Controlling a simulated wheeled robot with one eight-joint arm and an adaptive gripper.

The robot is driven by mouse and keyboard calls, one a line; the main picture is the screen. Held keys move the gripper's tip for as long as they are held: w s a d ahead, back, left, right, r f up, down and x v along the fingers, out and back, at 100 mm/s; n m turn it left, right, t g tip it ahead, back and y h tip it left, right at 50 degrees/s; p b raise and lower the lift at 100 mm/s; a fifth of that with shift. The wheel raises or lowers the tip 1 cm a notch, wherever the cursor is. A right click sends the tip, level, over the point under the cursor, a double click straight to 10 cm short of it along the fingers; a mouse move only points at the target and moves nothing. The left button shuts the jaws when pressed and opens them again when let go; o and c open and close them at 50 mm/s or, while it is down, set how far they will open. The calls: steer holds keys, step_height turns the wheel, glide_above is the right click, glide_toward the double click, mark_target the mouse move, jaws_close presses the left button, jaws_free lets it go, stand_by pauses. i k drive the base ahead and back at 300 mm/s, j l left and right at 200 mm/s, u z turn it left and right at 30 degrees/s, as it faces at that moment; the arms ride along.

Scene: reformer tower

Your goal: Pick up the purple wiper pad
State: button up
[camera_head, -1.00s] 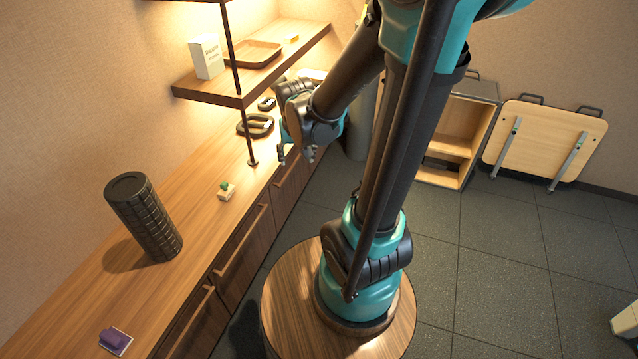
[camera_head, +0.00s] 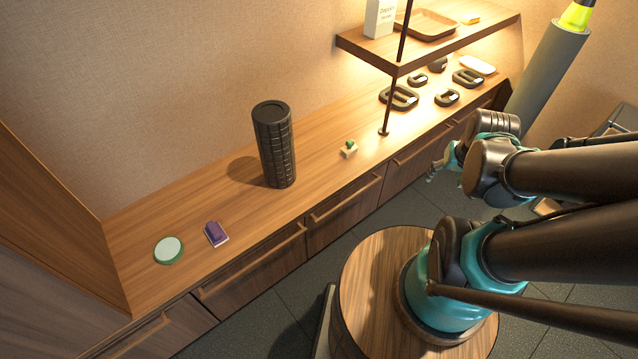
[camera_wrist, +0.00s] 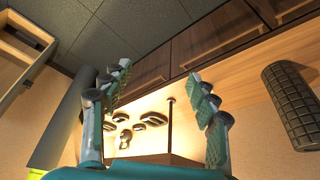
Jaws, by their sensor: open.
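The purple wiper pad (camera_head: 214,232) is a small purple block on a pale base. It lies on the wooden counter (camera_head: 320,185), left of the black roller and close to the counter's front edge. My gripper (camera_head: 436,172) is in front of the counter at the right, well away from the pad. In the wrist view my gripper (camera_wrist: 163,100) has its two fingers wide apart with nothing between them. The pad does not show in the wrist view.
A black ribbed roller (camera_head: 275,145) stands upright on the counter, also in the wrist view (camera_wrist: 293,105). A round green-rimmed disc (camera_head: 169,250) lies left of the pad. A small green-topped block (camera_head: 349,149) and several black weights (camera_head: 399,97) lie right. A shelf (camera_head: 430,50) overhangs the right end.

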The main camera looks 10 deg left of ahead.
mark_target(217, 234)
steer(key=u, duration=2.05)
